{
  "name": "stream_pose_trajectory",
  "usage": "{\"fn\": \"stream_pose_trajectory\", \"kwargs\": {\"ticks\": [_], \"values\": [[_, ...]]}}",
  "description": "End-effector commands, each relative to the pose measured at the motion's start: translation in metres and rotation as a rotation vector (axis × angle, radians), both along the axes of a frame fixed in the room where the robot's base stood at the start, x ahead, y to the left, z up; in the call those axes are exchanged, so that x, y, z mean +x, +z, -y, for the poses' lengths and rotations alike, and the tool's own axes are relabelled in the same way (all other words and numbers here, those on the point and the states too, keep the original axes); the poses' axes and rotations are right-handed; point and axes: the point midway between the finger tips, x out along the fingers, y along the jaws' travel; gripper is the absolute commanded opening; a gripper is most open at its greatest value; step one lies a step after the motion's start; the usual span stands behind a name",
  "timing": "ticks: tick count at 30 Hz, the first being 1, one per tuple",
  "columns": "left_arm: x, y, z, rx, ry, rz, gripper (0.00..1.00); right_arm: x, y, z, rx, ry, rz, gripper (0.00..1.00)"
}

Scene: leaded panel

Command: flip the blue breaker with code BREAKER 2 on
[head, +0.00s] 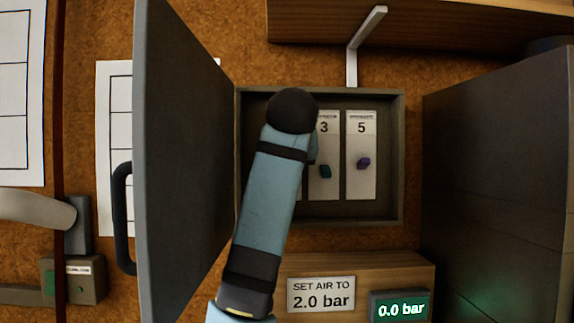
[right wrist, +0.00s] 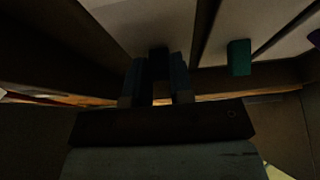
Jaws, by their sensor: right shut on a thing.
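An open breaker box (head: 398,150) is on the wall in the head view. A plate numbered 3 carries a teal lever (head: 325,171), and a plate numbered 5 carries a purple lever (head: 363,163). My right arm covers the box's left part, so no blue breaker or number 2 can be read. In the right wrist view, my right gripper (right wrist: 157,88) is shut on a dark breaker lever (right wrist: 158,64), left of the teal lever. It is too dark to tell the held lever's colour. My left gripper is not in view.
The box's grey door (head: 185,150) stands open at the left, with a dark handle (head: 122,218). A large dark cabinet (head: 500,180) stands close at the right. Below are a sign reading SET AIR TO 2.0 bar (head: 321,295) and a display reading 0.0 bar (head: 401,309).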

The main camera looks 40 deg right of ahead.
Motion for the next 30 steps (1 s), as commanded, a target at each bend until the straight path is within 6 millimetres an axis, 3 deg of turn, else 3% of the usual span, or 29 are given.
{"fn": "stream_pose_trajectory", "kwargs": {"ticks": [17,18,21,30], "values": [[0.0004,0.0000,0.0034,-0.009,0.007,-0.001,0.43,0.0006,0.0010,0.0002,0.018,0.000,-0.030,0.00],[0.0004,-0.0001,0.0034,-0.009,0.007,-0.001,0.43,0.0006,0.0010,0.0002,0.018,0.000,-0.030,0.26],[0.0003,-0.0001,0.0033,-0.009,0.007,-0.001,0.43,0.0006,0.0011,0.0003,0.018,0.000,-0.030,0.47],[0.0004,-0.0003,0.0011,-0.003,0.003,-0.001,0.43,0.0004,0.0017,0.0000,0.018,-0.001,-0.029,0.47]]}}
